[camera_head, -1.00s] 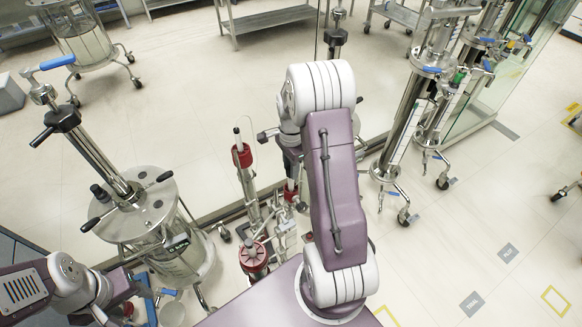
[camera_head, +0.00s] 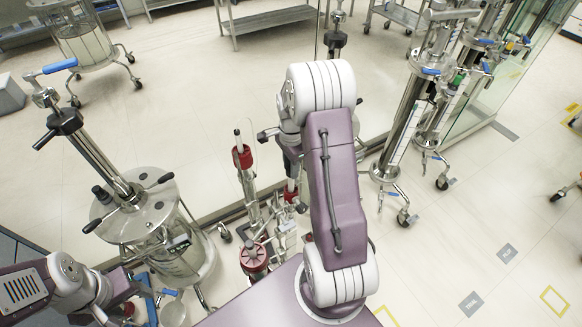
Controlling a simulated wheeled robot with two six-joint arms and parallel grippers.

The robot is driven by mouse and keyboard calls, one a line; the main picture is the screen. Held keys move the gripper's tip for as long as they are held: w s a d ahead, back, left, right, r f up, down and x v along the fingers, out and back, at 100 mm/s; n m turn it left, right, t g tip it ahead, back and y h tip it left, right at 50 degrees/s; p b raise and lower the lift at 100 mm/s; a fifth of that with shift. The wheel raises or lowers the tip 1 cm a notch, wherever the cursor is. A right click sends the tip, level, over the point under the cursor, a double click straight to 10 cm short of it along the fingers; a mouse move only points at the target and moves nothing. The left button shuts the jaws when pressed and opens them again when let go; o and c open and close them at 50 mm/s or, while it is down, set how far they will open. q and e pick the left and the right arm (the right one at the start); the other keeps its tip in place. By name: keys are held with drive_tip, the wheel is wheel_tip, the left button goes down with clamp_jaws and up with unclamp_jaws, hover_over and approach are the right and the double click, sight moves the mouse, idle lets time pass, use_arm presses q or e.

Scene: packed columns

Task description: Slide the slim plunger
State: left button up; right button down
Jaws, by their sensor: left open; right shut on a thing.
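A slim glass column (camera_head: 251,190) stands upright left of my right arm, with a red collar (camera_head: 242,156) and a thin white rod (camera_head: 238,137) rising from it. I cannot tell for sure which part is the slim plunger. My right gripper (camera_head: 290,178) points down beside this column, mostly hidden behind my own arm. It is shut on a red cylindrical piece (camera_head: 291,192), whose lower part is crowded by fittings. My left gripper (camera_head: 148,296) is open at the lower left, low beside a large steel-lidded vessel; its fingertips are hard to make out.
The wide steel-lidded vessel (camera_head: 140,213) has dark handles and a tall shaft. A red round cap (camera_head: 253,254) sits low among glassware. Tall wheeled columns (camera_head: 408,125) stand at right by a glass partition. The floor (camera_head: 450,240) at lower right is mostly clear.

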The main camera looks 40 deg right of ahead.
wheel_tip(320, 180, up, 7)
drive_tip(key=p, duration=0.5)
drive_tip(key=shift+f, duration=0.1)
drive_tip(key=shift+w+d+f, duration=0.1)
drive_tip(key=shift+w+f, duration=0.05)
drive_tip(key=shift+f, duration=0.05)
drive_tip(key=c, duration=1.1)
unclamp_jaws()
drive_tip(key=shift+r, duration=0.1)
drive_tip(key=shift+o, duration=0.2)
drive_tip(key=shift+b, duration=0.3)
wheel_tip(320, 180, up, 9)
drive_tip(key=shift+a, duration=0.2)
